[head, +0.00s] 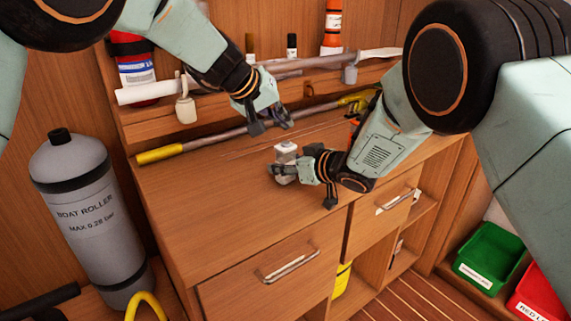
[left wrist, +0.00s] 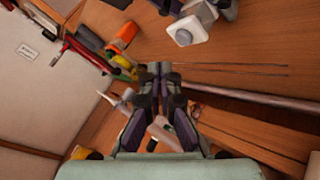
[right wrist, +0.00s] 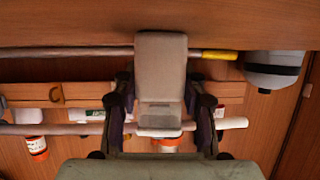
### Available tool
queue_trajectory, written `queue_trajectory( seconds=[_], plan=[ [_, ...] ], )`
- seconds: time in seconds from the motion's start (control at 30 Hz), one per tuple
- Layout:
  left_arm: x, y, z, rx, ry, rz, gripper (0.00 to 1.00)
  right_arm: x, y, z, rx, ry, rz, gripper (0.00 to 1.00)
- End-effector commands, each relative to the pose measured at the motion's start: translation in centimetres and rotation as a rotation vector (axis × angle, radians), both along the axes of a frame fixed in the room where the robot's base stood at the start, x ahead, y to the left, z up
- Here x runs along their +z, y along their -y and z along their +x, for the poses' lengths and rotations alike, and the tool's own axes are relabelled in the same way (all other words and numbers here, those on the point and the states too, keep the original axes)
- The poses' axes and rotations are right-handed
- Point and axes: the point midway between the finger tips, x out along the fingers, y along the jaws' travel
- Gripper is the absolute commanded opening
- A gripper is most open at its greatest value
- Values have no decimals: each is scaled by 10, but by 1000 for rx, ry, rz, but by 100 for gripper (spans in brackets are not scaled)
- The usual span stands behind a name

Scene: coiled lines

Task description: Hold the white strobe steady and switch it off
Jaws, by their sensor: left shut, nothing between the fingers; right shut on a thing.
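The white strobe (head: 286,150) stands upright above the cabinet top, between the fingers of my right gripper (head: 283,172). In the right wrist view the strobe (right wrist: 161,75) is a pale box with the fingers closed on its two sides. In the left wrist view the strobe (left wrist: 196,22) shows a round grey knob-like end, at the top right of the fingers. My left gripper (head: 271,126) is shut and empty, behind and a little above the strobe, apart from it. Its closed fingertips (left wrist: 160,72) point past the strobe. I cannot tell the switch's state.
A long pole (head: 215,139) with yellow ends lies along the back of the cabinet top (head: 215,195). A shelf behind holds bottles and a white-ended tube (head: 150,93). A grey cylinder (head: 90,210) stands left. Green (head: 490,256) and red bins sit low right. The front cabinet top is clear.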

Motion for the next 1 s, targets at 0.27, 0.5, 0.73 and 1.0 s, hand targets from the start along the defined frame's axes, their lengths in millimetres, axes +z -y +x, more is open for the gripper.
queue_trajectory(
  seconds=[0.27, 0.5, 0.73, 1.0],
  plan=[
    [25, 0, 0, -1, 3, 0, 0, 0, 0, 0, 0, 1, 1, 7],
    [38, 0, 0, 0, 0, -1, 0, 0, 0, 0, 0, 1, 1, 7],
    [38, 0, 0, 0, 0, 0, 0, 0, 0, 0, 0, 1, 1, 7],
    [38, 0, 0, 0, 0, 0, 0, 0, 0, 0, 0, 1, 1, 65]
  ],
)
